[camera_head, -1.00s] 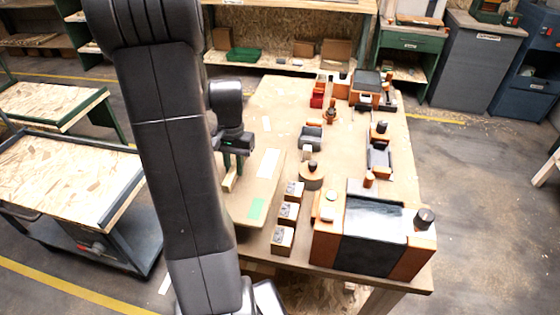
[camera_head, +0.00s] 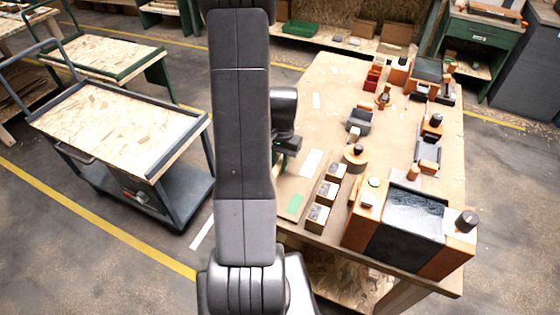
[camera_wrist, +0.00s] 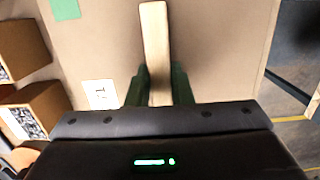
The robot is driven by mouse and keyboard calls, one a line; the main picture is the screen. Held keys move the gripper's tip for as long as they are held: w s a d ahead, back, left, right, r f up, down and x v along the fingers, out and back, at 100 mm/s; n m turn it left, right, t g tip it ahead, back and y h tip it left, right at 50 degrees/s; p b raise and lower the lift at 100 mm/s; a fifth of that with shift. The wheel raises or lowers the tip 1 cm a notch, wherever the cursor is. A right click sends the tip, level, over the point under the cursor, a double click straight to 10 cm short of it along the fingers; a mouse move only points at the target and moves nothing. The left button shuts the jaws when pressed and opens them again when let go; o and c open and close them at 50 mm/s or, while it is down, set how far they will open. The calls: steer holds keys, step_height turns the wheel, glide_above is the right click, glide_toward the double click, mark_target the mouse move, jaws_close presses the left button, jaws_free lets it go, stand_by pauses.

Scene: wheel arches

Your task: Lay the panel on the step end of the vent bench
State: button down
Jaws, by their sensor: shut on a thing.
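I cannot tell which end is the step end, or whether the panel touches the top.
A large orange and black block (camera_head: 405,230) fills the front right of the table. Smaller orange and black pieces (camera_head: 428,150) stand along the right. A cart (camera_head: 120,125) stands left across clear floor.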

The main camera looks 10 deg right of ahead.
steer(key=shift+f, duration=0.2)
steer(key=c, duration=1.3)
jaws_free()
steer(key=shift+r, duration=0.1)
